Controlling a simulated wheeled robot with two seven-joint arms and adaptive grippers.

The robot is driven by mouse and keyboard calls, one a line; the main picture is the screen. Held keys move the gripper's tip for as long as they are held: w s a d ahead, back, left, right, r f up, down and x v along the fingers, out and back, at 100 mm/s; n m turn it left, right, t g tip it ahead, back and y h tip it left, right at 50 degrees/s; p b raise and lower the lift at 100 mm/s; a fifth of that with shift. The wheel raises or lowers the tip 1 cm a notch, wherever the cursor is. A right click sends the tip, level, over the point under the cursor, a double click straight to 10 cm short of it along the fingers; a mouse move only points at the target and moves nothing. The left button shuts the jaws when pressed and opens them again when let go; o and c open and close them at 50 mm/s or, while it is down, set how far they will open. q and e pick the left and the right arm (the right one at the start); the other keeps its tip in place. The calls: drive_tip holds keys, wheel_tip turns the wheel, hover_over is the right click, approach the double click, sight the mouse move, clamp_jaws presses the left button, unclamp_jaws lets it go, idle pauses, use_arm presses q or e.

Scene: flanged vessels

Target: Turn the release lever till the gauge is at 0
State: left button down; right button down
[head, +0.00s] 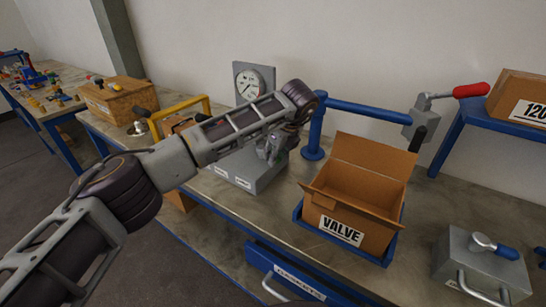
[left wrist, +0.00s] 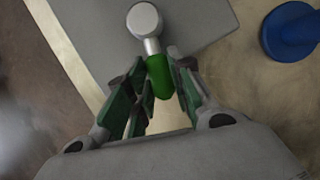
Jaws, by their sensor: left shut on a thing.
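The gauge (head: 250,83) is a round white dial on a grey upright plate behind the workbench's grey box (head: 240,182). Its needle is too small to read. The release lever has a green grip (left wrist: 158,78) on a short metal shaft with a round pale hub (left wrist: 144,20); it shows in the left wrist view above the grey box. My left gripper (head: 270,150) is over the box in the head view, with my arm hiding part of the box. In the left wrist view its fingers (left wrist: 158,88) are closed on both sides of the green grip. My right gripper is not in view.
An open cardboard VALVE box (head: 342,231) stands right of the grey box. A blue pipe post (head: 314,130) rises close by, with a red-handled lever (head: 471,90) at its far end. A blue-handled lever (head: 506,252) sits on another grey box at the right.

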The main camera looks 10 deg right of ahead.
use_arm(q)
drive_tip(key=shift+r, duration=0.15)
drive_tip(key=c, duration=1.2)
unclamp_jaws()
drive_tip(key=shift+d, duration=0.1)
drive_tip(key=shift+c, duration=0.2)
drive_tip(key=v, duration=1.1)
drive_tip(key=shift+s+r, duration=0.15)
drive_tip(key=shift+r, duration=0.2)
drive_tip(key=shift+d+r, duration=0.1)
